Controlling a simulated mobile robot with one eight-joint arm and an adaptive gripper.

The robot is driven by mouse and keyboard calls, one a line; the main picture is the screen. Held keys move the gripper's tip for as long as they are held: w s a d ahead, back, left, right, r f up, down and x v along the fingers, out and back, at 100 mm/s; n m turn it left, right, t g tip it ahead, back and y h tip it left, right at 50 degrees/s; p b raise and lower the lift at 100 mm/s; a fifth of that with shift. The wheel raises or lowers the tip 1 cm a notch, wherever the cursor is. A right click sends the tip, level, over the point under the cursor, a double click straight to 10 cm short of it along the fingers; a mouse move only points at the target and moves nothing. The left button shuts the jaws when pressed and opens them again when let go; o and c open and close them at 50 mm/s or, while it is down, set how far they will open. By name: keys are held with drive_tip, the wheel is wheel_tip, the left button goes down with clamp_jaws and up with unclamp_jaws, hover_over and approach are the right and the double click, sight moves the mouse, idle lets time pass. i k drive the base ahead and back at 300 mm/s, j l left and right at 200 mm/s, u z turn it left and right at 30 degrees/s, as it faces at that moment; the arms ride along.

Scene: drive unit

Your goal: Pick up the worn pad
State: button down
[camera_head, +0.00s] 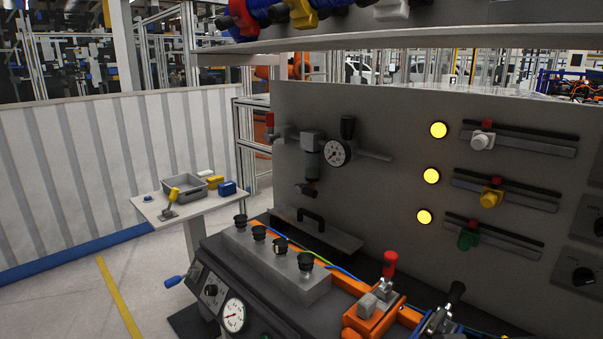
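I cannot make out a pad that is clearly the worn one. An orange fixture (362,322) at the front of the bench carries a grey block (372,302) and a red-handled lever (390,264). A small side table (150,208) at the left holds a grey tray (186,188), whose inside is hard to see. A blue block (227,188) and a yellow item (211,180) lie beside the tray. A small yellow-topped item (172,196) stands in front of it. My gripper is not in view.
A grey block with several black knobs (280,262) sits on the bench. A shelf (420,40) overhangs the panel. Floor at the left (60,305) is clear.

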sight(367, 305)
drive_tip(key=k+l+u, duration=0.15)
drive_tip(key=k+l, duration=0.15)
drive_tip(key=k, duration=0.15)
drive_tip(key=k+l+u, duration=0.15)
drive_tip(key=k+l, duration=0.15)
drive_tip(key=k, duration=0.2)
drive_tip(key=k+l+u, duration=0.15)
drive_tip(key=k, duration=0.35)
drive_tip(key=l+u, duration=0.1)
drive_tip(key=l, duration=0.3)
drive_tip(key=k+l+u, duration=0.1)
drive_tip(key=l, duration=0.35)
drive_tip(key=k+l+u, duration=0.1)
drive_tip(key=l, duration=0.3)
drive_tip(key=k+l+u, duration=0.1)
drive_tip(key=l, duration=0.3)
drive_tip(key=k+l, duration=0.2)
drive_tip(key=l, duration=0.15)
drive_tip(key=k+l+u, duration=0.15)
drive_tip(key=l, duration=0.25)
drive_tip(key=j, duration=0.9)
drive_tip(key=i+j, duration=1.7)
drive_tip(key=i+l, duration=0.15)
drive_tip(key=i, duration=0.5)
drive_tip(key=i+l, duration=0.15)
drive_tip(key=i, duration=0.5)
